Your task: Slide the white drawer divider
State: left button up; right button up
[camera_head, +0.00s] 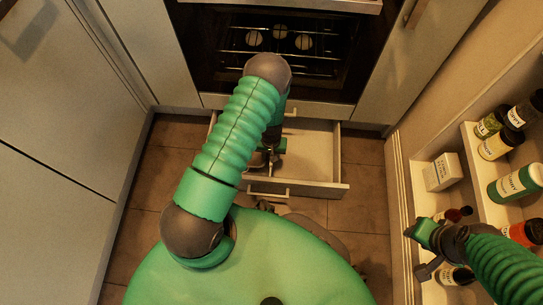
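A white drawer (315,165) stands pulled out below the oven. I cannot clearly make out a separate white divider in it; my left arm covers much of its left part. My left gripper (270,158) is down inside the drawer, near its middle, partly hidden by my own arm. Its fingers are too small and dark to tell whether they are open or touch anything.
The oven (280,45) is behind the drawer. A pull-out shelf (421,170) at the right holds several bottles, jars and a white box (442,172). Cabinets (60,150) close off the left. Tiled floor (362,185) is clear to the drawer's right.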

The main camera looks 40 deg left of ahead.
pick_arm(q)
notch_tip(320, 180, up, 17)
jog(key=p, duration=0.9)
jog(key=shift+f+p, duration=0.2)
jog(key=shift+p, duration=0.2)
jog(key=shift+a, duration=0.1)
